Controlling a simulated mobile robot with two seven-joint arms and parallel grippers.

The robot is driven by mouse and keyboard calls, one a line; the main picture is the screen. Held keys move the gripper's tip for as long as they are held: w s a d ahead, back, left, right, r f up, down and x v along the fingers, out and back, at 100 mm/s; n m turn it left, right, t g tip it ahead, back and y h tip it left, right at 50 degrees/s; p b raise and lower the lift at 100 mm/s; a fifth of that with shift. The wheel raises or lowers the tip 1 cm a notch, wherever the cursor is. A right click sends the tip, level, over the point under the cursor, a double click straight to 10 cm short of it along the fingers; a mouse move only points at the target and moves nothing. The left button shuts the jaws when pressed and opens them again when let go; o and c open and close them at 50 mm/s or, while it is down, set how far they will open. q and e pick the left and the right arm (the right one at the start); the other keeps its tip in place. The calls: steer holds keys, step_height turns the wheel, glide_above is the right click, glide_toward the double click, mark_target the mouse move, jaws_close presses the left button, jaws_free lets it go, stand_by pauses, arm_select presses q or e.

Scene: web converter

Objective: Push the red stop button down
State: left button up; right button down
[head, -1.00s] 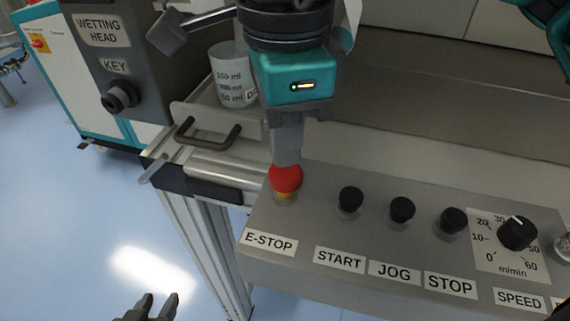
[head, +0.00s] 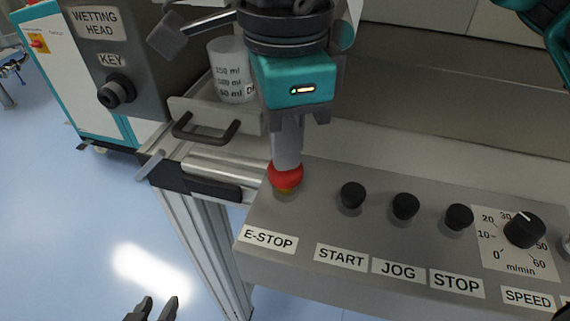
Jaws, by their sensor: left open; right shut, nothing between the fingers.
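The red stop button (head: 285,179) sits at the left end of the grey control panel, above the E-STOP label (head: 268,240). A little of its yellow collar (head: 286,191) shows below the red cap. My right gripper (head: 287,165), with a teal body, points down over the button. Its fingers are shut with nothing between them, and their tips appear to touch the cap's top, hiding part of it. My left gripper (head: 152,309) is open and empty at the bottom edge, over the floor, well away from the panel.
Black START (head: 353,195), JOG (head: 405,206) and STOP (head: 459,217) buttons and a speed knob (head: 524,230) stand right of the red button. A measuring beaker (head: 230,72) and a tray with a dark handle (head: 207,132) are at the left behind.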

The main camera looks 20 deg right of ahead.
steer(key=shift+f+b, duration=0.75)
steer(key=shift+f, duration=0.1)
steer(key=shift+r, duration=0.1)
steer(key=shift+r+p, duration=0.25)
steer(key=shift+p, duration=0.05)
steer(key=shift+r+p, duration=2.35)
steer(key=shift+r, duration=1.45)
